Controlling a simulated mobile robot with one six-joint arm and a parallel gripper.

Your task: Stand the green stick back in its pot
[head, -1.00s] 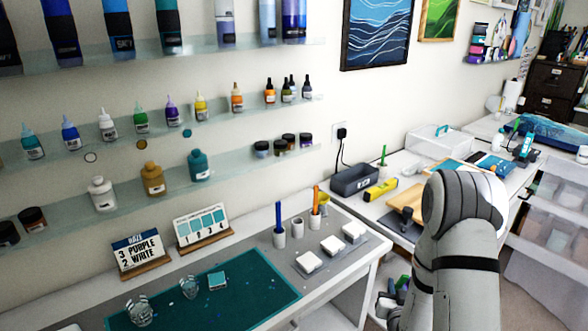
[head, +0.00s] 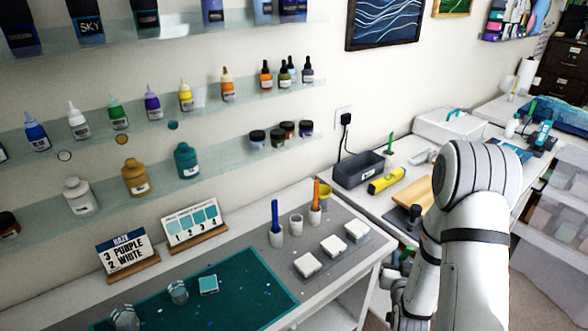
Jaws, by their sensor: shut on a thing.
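My gripper (head: 396,292) is low at the bottom right, beside the table's right end, partly hidden by my arm. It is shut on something. A bit of green (head: 406,254) shows just above it, probably the green stick, but its shape is not clear. On the grey mat, an empty white pot (head: 296,225) stands between the pot with the blue stick (head: 275,217) and the pot with the orange stick (head: 316,196). My gripper is to the right of and below these pots. Another upright green stick (head: 390,146) stands on the back table.
Three white blocks (head: 333,246) lie on a tray right of the pots. A yellow cup (head: 326,199) stands behind the orange stick. A teal mat (head: 245,290) and two sign stands (head: 195,224) are to the left.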

